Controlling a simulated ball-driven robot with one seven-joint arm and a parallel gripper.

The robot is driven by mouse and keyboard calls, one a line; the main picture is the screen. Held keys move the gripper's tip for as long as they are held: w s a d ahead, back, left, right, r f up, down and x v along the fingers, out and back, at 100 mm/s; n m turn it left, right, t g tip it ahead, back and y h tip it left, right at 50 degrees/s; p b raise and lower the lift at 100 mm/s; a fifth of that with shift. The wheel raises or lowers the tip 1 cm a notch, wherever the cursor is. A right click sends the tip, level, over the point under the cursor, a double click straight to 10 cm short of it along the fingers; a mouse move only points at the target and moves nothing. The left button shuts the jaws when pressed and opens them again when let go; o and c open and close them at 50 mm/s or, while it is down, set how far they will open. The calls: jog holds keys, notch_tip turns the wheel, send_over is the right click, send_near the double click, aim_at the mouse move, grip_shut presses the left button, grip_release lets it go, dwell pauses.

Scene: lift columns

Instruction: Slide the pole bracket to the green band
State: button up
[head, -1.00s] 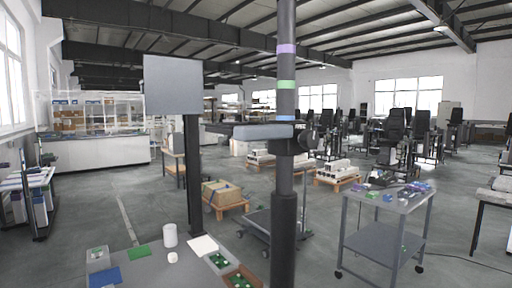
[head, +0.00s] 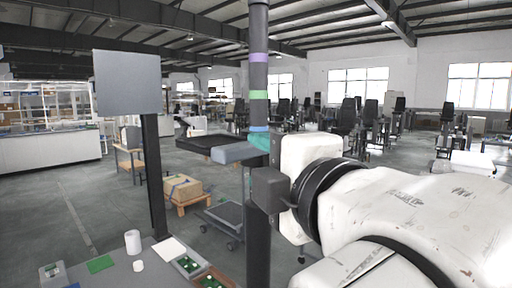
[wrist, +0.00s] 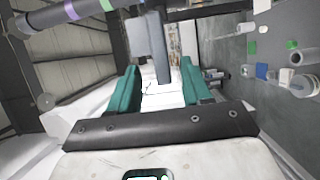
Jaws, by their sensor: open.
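The dark pole (head: 258,78) stands upright with a purple band (head: 259,57), a green band (head: 258,95) and a blue band (head: 258,128). The pole bracket (head: 235,153), with a grey block, sits just under the blue band, below the green one. My gripper (wrist: 160,70) reaches in from the right, its teal fingers apart. In the wrist view the bracket's grey block (wrist: 146,38) and a darker stub lie ahead, the stub between the fingertips. I cannot tell whether the fingers touch it. My gripper and arm hide the bracket's right side in the head view.
A grey panel (head: 127,82) on a dark post stands to the left. A bench with a white cup (head: 132,242), a green card (head: 100,264) and small trays is at the lower left. A pallet with a box (head: 182,188) is behind.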

aim_at(247, 154)
jog(key=p+x, duration=0.1)
jog(key=x, duration=0.6)
jog(key=shift+w, duration=0.2)
grip_shut()
dwell(0.4)
